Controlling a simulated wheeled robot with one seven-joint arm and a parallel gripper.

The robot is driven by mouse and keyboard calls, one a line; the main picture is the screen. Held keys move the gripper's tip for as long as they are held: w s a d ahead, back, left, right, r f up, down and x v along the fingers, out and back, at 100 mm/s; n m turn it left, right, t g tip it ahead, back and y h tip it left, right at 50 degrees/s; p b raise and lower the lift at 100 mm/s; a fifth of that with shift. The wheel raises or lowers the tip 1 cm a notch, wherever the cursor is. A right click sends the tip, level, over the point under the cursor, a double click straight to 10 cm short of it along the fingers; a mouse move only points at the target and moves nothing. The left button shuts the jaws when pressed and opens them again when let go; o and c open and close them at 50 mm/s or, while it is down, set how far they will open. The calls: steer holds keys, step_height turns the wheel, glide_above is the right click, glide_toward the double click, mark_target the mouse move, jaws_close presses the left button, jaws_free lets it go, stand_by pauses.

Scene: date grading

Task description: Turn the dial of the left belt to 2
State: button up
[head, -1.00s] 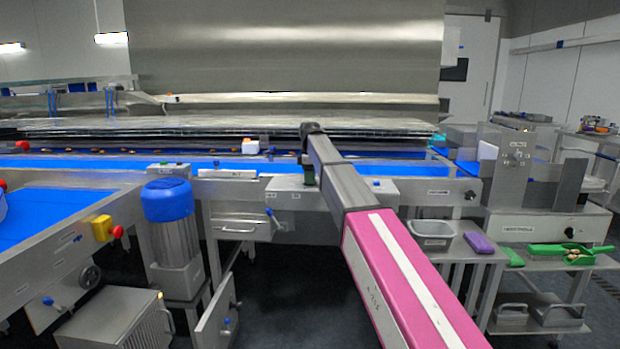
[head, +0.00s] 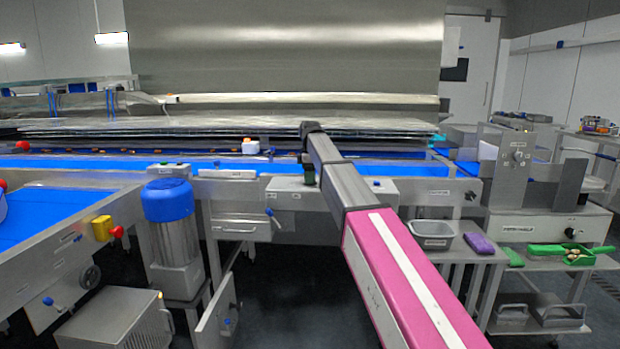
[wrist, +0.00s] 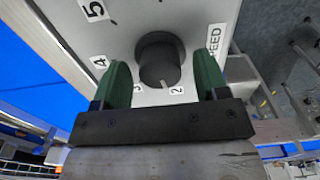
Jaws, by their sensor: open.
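The dial (wrist: 158,54), a dark grey round knob, sits on a pale panel (wrist: 205,14) in the wrist view. Its light pointer mark is at the near edge, between the labels 3 and 2 and closer to 2. Labels 4 and 5 run up the left, and "SPEED" is on the right. My gripper (wrist: 163,70) is open, with one green finger on each side of the dial; small gaps show between fingers and knob. In the head view my gripper (head: 309,172) is at a grey control box (head: 345,188), and my arm hides the dial there.
Blue belts run behind the box and at the left (head: 45,212). A blue-topped motor (head: 168,200) stands left of the box. An open cabinet door (head: 216,315) juts out below. A grey tray (head: 432,243) and a purple item (head: 479,243) are on the right.

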step_height(320, 180, up, 10)
steer(key=shift+r, duration=0.2)
stand_by(0.4)
